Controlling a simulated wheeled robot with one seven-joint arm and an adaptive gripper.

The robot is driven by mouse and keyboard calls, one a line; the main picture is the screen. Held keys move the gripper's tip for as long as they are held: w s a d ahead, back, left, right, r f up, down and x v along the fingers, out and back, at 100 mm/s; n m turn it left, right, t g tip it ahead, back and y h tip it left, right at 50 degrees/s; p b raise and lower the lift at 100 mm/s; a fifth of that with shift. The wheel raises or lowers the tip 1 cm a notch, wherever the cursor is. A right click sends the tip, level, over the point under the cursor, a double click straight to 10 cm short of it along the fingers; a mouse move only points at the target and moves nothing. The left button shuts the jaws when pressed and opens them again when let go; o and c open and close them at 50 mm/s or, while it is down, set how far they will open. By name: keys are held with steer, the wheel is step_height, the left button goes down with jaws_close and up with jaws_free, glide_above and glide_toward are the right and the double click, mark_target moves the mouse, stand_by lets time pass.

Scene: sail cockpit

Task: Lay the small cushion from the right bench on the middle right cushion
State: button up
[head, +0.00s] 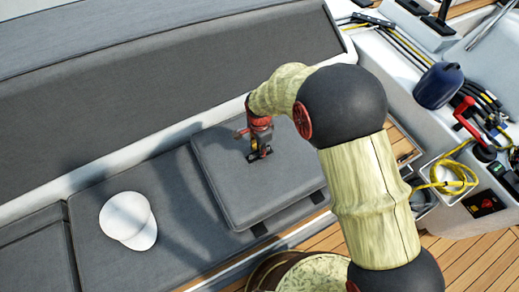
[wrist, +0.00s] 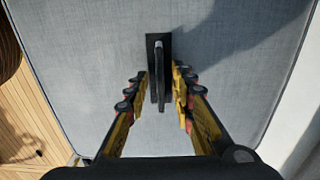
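The small cushion (head: 225,180) is a grey square pad at the right end of the bench seat. It also fills most of the wrist view (wrist: 90,60). A black handle (wrist: 158,75) stands on its top. My gripper (head: 260,152) points down over this handle. In the wrist view my gripper's fingers (wrist: 160,85) are apart, one on each side of the handle, with a visible gap. A long grey seat cushion (head: 95,250) lies to the left of the small cushion; I cannot tell which seat cushion is the middle right one.
A white cap (head: 128,218) lies on the long seat cushion. A grey backrest (head: 170,70) rises behind the seat. Yellow rope (head: 455,178), a winch handle (head: 466,118) and a dark blue container (head: 438,85) are at the right. Teak floor (head: 300,245) lies in front.

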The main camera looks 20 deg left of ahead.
step_height(320, 180, up, 11)
steer(key=p, duration=0.3)
steer(key=shift+r, duration=0.15)
steer(key=w+d+r+n+t+y, duration=0.1)
steer(key=d+r+n+t, duration=0.15)
steer(key=d+r, duration=1.7)
steer(key=s+d+r+n+t, duration=0.1)
steer(key=s+d+r+n, duration=0.1)
steer(key=s+d+r, duration=0.2)
steer(key=s+d+r+n+t+h, duration=0.1)
steer(key=s+d+r+n+t, duration=0.1)
steer(key=s+d, duration=0.9)
steer(key=d+r+n, duration=0.1)
steer(key=d+r, duration=0.1)
steer(key=d, duration=0.2)
steer(key=shift+s+d+r, duration=0.15)
steer(key=shift+s+d, duration=0.15)
